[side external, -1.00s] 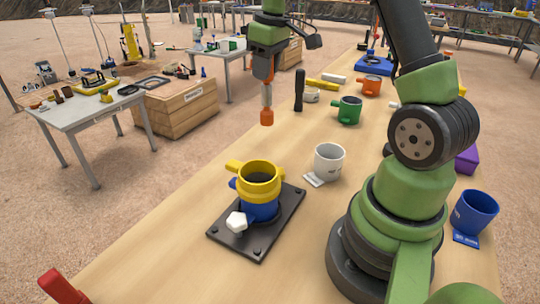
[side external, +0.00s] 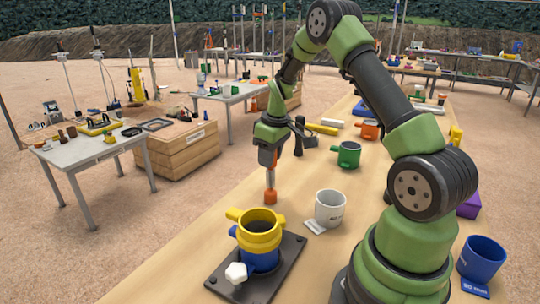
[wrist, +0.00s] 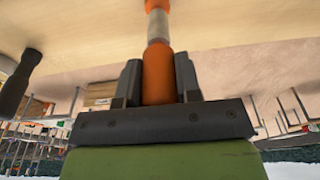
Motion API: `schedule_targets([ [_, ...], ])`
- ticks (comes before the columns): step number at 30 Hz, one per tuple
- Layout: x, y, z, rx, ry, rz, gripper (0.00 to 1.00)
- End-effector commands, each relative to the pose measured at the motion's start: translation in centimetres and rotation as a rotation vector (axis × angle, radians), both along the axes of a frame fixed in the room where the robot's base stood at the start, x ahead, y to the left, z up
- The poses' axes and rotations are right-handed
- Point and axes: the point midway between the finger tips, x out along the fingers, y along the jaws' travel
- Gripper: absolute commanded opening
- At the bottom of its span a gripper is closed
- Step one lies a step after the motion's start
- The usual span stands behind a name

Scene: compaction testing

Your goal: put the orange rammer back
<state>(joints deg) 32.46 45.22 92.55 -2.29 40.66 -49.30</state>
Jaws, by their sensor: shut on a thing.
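My gripper (side external: 269,152) is shut on the orange handle of the rammer, holding it upright with its foot down. The orange rammer (side external: 270,196) has a grey shaft and an orange foot. Its foot appears over the near table's left side, behind the mould; I cannot tell whether it touches the tabletop. In the wrist view the rammer's handle (wrist: 158,76) sits between both fingers, with the shaft and foot running off toward the top. A blue mould (side external: 262,262) with a yellow collar (side external: 260,232) stands on a black base plate (side external: 285,264).
A white mug (side external: 329,209) stands right of the rammer. A black-handled tool (side external: 299,136) stands upright behind it, and it also shows in the wrist view (wrist: 16,88). A green mug (side external: 347,155) and an orange mug (side external: 369,130) are farther back. A blue mug (side external: 481,260) is at right.

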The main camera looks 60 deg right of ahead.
Motion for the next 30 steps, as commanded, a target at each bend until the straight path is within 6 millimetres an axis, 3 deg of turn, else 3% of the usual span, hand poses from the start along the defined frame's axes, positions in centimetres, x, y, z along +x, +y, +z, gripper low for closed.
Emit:
schedule_targets([
  [10,0.1,0.0,-0.2,-0.001,-0.002,0.0,0.0],
  [11,0.0,0.0,-0.3,0.0,0.0,0.0,0.34],
  [14,0.0,0.0,-0.3,0.0,0.0,0.0,0.57],
  [23,0.0,0.0,-0.1,-0.001,-0.001,0.0,0.57],
  [26,0.0,0.0,0.7,-0.002,-0.004,0.0,0.57],
  [30,-0.4,-0.1,3.3,-0.004,-0.006,-0.003,0.57],
])
